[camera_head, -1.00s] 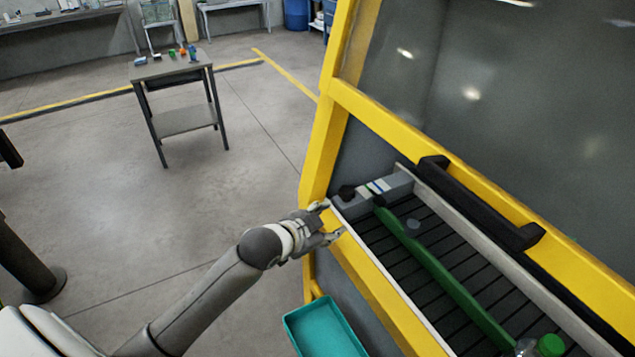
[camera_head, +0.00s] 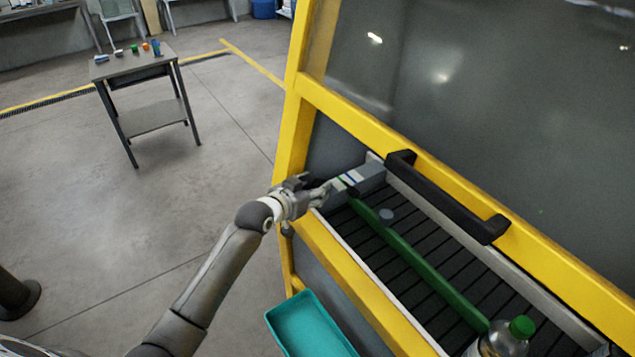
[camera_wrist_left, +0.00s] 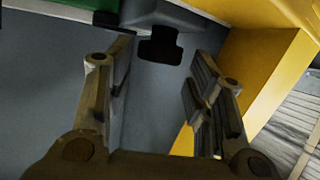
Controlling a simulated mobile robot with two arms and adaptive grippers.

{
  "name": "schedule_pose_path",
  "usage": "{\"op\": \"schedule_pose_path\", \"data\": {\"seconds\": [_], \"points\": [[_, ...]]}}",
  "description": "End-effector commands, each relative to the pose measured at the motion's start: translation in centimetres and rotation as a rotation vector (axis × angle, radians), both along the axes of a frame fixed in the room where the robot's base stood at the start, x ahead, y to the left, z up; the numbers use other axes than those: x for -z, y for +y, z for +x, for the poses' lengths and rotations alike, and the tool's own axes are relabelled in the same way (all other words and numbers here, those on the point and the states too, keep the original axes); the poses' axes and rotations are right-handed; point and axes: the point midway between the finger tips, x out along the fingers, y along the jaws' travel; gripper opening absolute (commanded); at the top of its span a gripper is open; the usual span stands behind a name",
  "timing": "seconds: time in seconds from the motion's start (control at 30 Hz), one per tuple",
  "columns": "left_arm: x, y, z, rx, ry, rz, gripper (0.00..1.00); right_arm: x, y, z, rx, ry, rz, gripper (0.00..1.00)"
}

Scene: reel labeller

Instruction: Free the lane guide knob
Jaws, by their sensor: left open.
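My left gripper (camera_head: 318,190) is open at the near left end of the conveyor lane, beside the grey block (camera_head: 362,178) with striped labels. In the left wrist view, a black knob (camera_wrist_left: 160,45) sits ahead of and between the open fingers (camera_wrist_left: 160,95), with no finger visibly touching it. In the head view my gripper hides that knob. My right gripper is not in view.
The yellow machine frame (camera_head: 345,270) borders the lane, and a black handle (camera_head: 445,205) sits above it. A green-capped bottle (camera_head: 503,342) stands at the lane's lower end. A teal tray (camera_head: 310,325) is below left. A small table (camera_head: 140,70) stands far off on open floor.

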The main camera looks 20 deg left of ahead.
Motion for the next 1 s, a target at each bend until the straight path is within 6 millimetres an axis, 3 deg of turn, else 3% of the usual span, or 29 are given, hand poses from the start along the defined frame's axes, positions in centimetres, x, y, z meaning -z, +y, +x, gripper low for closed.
{"op": "schedule_pose_path", "data": {"seconds": [0.3, 0.67, 0.93, 1.0], "points": [[0.9, -0.6, 2.2, 0.001, 0.000, 0.000, 0.48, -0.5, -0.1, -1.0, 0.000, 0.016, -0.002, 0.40], [1.0, -0.6, 2.4, 0.001, -0.001, -0.001, 0.48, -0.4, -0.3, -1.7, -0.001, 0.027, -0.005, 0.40], [1.1, -0.6, 2.4, 0.000, 0.000, 0.000, 0.15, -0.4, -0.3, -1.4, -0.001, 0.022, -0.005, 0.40], [1.0, -0.6, 2.4, -0.001, 0.000, -0.001, 0.15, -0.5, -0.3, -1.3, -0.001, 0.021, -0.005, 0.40]]}}
